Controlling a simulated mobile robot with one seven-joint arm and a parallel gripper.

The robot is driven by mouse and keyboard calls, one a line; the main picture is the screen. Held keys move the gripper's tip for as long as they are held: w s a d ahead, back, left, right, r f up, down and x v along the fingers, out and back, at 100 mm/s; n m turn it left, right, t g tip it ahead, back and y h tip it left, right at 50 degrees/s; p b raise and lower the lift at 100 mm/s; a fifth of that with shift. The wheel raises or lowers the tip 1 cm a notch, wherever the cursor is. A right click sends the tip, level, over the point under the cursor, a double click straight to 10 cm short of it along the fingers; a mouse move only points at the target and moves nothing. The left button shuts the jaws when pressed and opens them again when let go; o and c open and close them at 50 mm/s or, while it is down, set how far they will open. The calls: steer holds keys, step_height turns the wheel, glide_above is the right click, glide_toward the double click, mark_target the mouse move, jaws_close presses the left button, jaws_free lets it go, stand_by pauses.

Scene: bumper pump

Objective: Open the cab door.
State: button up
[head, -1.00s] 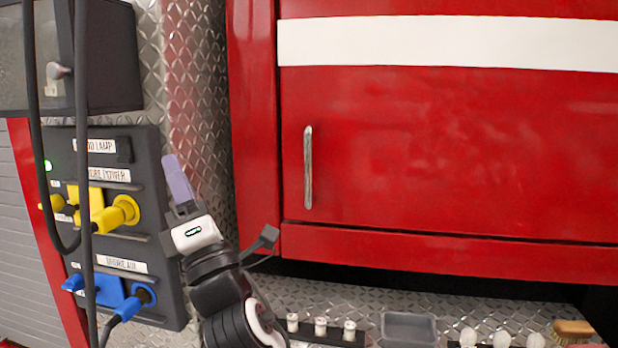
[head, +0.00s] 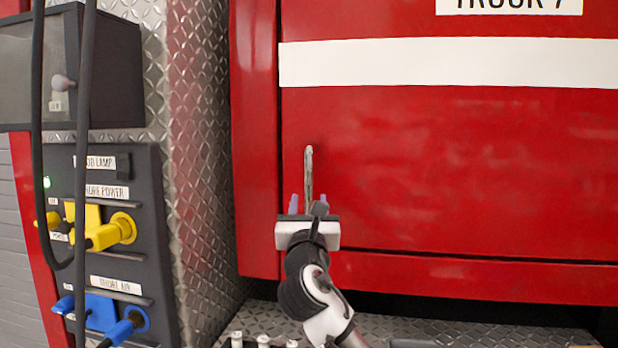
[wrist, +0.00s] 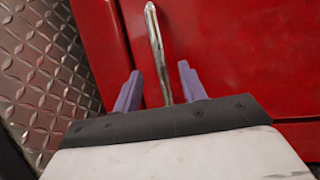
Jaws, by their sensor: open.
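The red cab door (head: 450,165) has a white stripe and fills the right of the head view. It looks shut, flush with its frame. Its upright metal handle (head: 309,170) is near the door's left edge; it also shows in the wrist view (wrist: 155,45). My gripper (head: 308,203) is in front of the handle's lower part. Its two purple fingers (wrist: 160,88) are open, one on each side of the handle in the picture. The lower end of the handle appears between them. I cannot tell whether either finger touches it. My gripper body hides what is below the handle.
At left, a dark panel (head: 150,240) carries yellow and blue plugs, with black cables (head: 84,150) hanging in front. A dark box (head: 118,75) sits above it. Diamond plate (head: 200,180) lies between panel and door. A plate ledge (head: 450,332) with small items runs below.

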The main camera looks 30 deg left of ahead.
mark_target(309, 185)
steer(key=p+x, duration=0.2)
steer(key=x, duration=0.6)
steer(key=shift+w+a+r+p, duration=0.15)
steer(key=shift+p, duration=0.15)
jaws_close()
